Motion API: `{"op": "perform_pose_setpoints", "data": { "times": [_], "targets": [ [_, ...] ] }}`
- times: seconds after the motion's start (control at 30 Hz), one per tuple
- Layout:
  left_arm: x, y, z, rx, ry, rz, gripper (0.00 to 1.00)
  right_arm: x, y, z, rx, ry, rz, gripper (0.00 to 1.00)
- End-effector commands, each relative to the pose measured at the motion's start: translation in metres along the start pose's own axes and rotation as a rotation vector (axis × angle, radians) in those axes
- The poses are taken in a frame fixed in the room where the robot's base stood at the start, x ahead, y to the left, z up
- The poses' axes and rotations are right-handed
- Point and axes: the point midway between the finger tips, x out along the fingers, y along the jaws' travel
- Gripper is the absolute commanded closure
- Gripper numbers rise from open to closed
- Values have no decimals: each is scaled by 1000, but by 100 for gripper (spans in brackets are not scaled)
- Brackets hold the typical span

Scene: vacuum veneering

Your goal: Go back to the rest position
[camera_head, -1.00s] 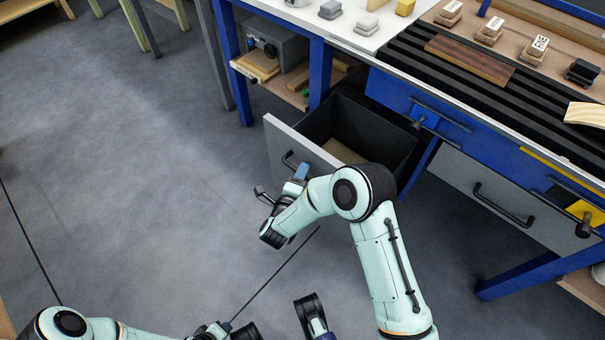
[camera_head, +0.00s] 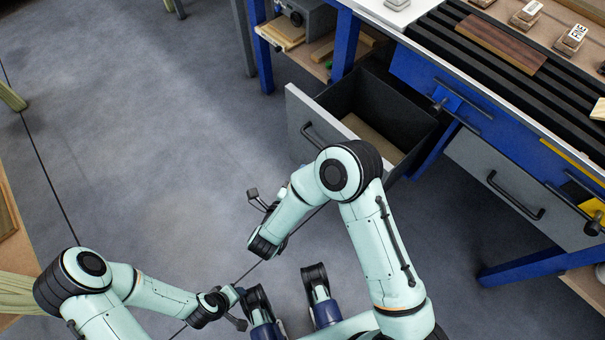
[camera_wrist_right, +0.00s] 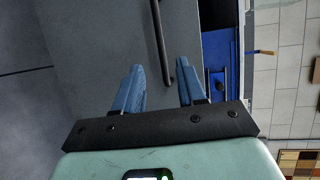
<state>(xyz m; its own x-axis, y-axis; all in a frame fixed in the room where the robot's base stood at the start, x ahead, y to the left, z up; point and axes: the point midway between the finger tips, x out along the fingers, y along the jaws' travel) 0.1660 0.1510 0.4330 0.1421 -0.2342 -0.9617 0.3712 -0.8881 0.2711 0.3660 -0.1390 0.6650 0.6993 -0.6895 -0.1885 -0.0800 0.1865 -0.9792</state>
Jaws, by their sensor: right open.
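My right arm reaches out in the head view, bent at the elbow, with its wrist low in front of the open drawer (camera_head: 318,124). In the right wrist view my right gripper (camera_wrist_right: 160,67) has its two blue fingers spread apart with nothing between them. The grey drawer front (camera_wrist_right: 100,50) and its dark handle (camera_wrist_right: 160,40) lie beyond the fingers, apart from them. My left arm is folded at the lower left of the head view. The left gripper (camera_head: 236,308) is small and partly hidden there, so its jaws cannot be made out.
The drawer stands pulled out of the blue workbench (camera_head: 345,50) and juts into the floor space. A closed drawer (camera_head: 500,180) is to its right. A wooden edge (camera_head: 15,240) shows at the far left. The grey floor (camera_head: 170,150) between is clear.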

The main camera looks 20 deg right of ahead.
Motion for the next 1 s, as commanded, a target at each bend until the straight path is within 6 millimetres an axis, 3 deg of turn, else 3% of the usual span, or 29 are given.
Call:
{"op": "perform_pose_setpoints", "data": {
  "times": [0.37, 0.47, 0.57, 0.67, 0.73, 0.9, 1.0],
  "targets": [
    [0, 0, 0, 0, 1, 0, 57, 1, 1, 0, -3, -2, 2, 60],
    [0, 0, 0, 0, 1, 0, 57, 8, 12, -2, -61, -28, 42, 60],
    [0, 0, 0, 0, 1, 0, 57, 23, 44, -9, -223, -114, 150, 60],
    [0, 0, 0, 0, 1, 0, 57, 33, 95, -24, -486, -283, 311, 60],
    [0, 0, 0, 0, 1, 0, 57, 29, 134, -41, -696, -443, 428, 60],
    [0, 0, 0, 0, 1, 0, 57, -14, 205, -98, -1125, -889, 645, 60],
    [0, 0, 0, 0, 1, 0, 57, -51, 230, -137, -1309, -1174, 724, 60]
  ]
}}
